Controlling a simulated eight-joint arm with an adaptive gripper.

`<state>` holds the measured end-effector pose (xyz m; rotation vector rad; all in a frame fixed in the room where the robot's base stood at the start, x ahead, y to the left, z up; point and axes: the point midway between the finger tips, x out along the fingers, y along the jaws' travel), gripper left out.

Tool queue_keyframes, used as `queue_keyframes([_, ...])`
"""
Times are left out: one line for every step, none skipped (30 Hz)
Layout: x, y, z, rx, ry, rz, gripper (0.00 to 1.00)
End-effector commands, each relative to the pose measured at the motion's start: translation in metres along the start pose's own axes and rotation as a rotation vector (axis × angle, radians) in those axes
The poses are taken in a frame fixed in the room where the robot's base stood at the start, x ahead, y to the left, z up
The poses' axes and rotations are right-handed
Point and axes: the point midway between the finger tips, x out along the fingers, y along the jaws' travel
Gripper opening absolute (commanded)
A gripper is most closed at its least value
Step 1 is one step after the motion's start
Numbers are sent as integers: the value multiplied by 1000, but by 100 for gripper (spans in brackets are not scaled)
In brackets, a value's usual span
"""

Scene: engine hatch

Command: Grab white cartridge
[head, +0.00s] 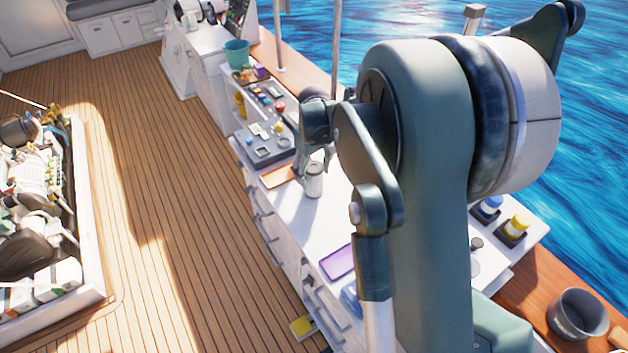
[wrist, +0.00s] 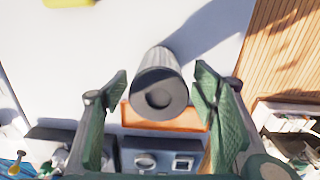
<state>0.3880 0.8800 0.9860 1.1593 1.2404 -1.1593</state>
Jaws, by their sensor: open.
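The white cartridge (head: 314,181) is a ribbed white cylinder standing upright on the white counter (head: 328,212). In the wrist view the cartridge (wrist: 160,82) shows its dark round end with a recess, near the centre. My gripper (head: 314,160) is just above and around the top of the cartridge in the head view. In the wrist view my open gripper (wrist: 162,78) has one green finger on each side of the cartridge, with gaps visible on both sides. The cartridge's far side is hidden.
An orange tray (head: 277,176) lies beside the cartridge, and a grey panel (head: 266,148) with sockets is behind it. A purple tray (head: 338,262) is nearer. Yellow and blue cylinders (head: 516,226) stand at right. A teal bucket (head: 237,53) is at the far end.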

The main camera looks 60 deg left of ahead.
Motion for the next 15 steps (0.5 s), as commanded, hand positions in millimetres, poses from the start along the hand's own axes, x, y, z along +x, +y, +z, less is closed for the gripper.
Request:
queue_keyframes([2,0,0,0,0,0,58])
queue_keyframes([2,0,0,0,0,0,58])
queue_keyframes([2,0,0,0,0,0,58])
queue_keyframes([2,0,0,0,0,0,58])
queue_keyframes([2,0,0,0,0,0,58])
queue_keyframes([2,0,0,0,0,0,58])
queue_keyframes([2,0,0,0,0,0,58])
queue_keyframes([2,0,0,0,0,0,58])
queue_keyframes([2,0,0,0,0,0,58])
queue_keyframes([2,0,0,0,0,0,58])
queue_keyframes([3,0,0,0,0,0,58])
queue_keyframes([4,0,0,0,0,0,58])
queue_keyframes([5,0,0,0,0,0,58])
queue_keyframes([6,0,0,0,0,0,58])
queue_keyframes([9,1,0,0,0,0,58])
